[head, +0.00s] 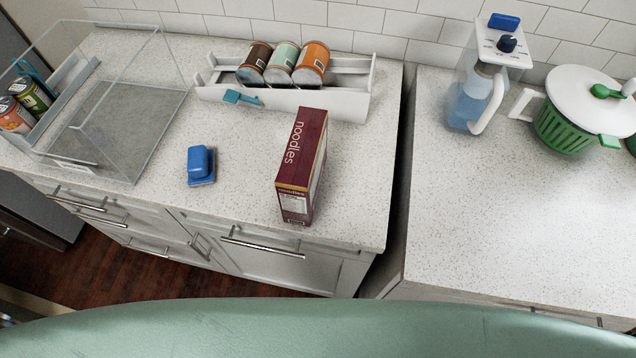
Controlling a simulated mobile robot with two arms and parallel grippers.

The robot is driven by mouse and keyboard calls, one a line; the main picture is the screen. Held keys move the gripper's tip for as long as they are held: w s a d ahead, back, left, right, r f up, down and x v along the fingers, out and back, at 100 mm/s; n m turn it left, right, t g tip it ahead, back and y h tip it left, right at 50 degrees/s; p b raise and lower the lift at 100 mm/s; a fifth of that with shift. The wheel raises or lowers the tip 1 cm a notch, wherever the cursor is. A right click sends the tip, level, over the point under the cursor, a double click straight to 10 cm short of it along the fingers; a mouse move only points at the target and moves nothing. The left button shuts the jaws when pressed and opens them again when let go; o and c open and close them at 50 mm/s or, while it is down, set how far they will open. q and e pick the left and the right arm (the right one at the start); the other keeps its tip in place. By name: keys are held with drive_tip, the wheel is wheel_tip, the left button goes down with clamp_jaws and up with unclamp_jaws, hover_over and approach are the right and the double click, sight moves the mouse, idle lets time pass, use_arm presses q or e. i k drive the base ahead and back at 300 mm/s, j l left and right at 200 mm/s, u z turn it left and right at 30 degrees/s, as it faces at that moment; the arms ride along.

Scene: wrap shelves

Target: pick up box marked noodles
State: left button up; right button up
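The box marked noodles (299,163) is dark red with a yellow band near one end. It stands alone on the speckled white counter (245,211), right of the middle of the left counter section and close to its front edge.
A blue sponge-like object (200,163) sits left of the box. A white rack (284,101) with several cans stands behind it. A clear bin (120,110) is at left. A gap separates the right counter (500,220), which holds a pitcher (474,97) and green strainer (565,128).

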sight(297, 182)
drive_tip(key=k+l+z, duration=0.15)
drive_tip(key=k+z, duration=0.25)
drive_tip(key=k+l+z, duration=0.4)
drive_tip(key=k, duration=0.2)
drive_tip(key=j, duration=0.1)
